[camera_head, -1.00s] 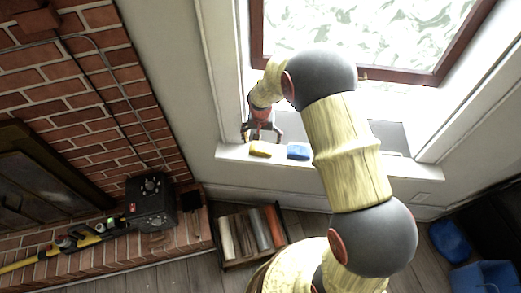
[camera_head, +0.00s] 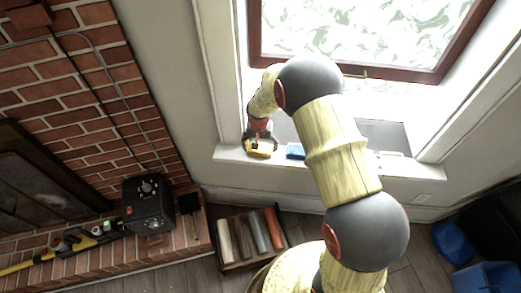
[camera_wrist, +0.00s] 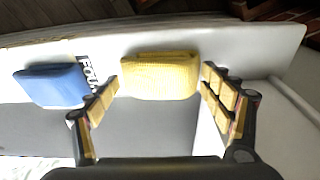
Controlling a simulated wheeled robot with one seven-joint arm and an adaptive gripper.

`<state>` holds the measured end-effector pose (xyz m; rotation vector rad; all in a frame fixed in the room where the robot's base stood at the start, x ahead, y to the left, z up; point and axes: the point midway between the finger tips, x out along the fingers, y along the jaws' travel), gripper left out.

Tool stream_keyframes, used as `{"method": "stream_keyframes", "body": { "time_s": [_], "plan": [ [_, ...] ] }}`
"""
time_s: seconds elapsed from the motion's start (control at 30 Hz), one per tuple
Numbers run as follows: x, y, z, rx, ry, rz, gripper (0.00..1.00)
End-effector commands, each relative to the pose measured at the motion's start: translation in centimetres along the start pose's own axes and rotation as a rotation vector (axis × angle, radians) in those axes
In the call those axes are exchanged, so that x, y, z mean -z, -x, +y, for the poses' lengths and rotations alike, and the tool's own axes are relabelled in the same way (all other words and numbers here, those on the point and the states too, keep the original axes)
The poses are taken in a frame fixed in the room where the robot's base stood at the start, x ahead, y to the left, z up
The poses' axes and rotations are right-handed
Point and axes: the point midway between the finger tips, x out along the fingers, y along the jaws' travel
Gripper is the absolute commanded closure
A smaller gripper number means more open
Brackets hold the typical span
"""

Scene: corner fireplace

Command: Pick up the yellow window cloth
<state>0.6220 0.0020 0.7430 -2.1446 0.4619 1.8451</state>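The yellow window cloth (camera_head: 259,151) lies folded on the white window sill. In the wrist view the cloth (camera_wrist: 160,76) sits just beyond and between the fingertips, with a gap visible on the right side. My gripper (camera_head: 261,143) is at the sill, right at the cloth; in the wrist view my gripper (camera_wrist: 161,88) is open, its two padded fingers spread to either side of the cloth. I cannot tell whether the left fingertip touches it.
A blue folded cloth (camera_wrist: 54,86) lies to the left of the yellow one in the wrist view; it also shows on the sill (camera_head: 295,151) in the head view. A label with letters (camera_wrist: 88,72) lies between them. The window frame (camera_head: 400,74) stands behind.

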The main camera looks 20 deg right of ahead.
Motion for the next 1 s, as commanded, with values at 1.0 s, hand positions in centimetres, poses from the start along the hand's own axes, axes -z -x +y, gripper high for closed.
{"method": "stream_keyframes", "body": {
  "time_s": [1.0],
  "plan": [
    [-0.1, 5.1, 1.1, 0.000, -0.002, 0.001, 0.42]
  ]
}}
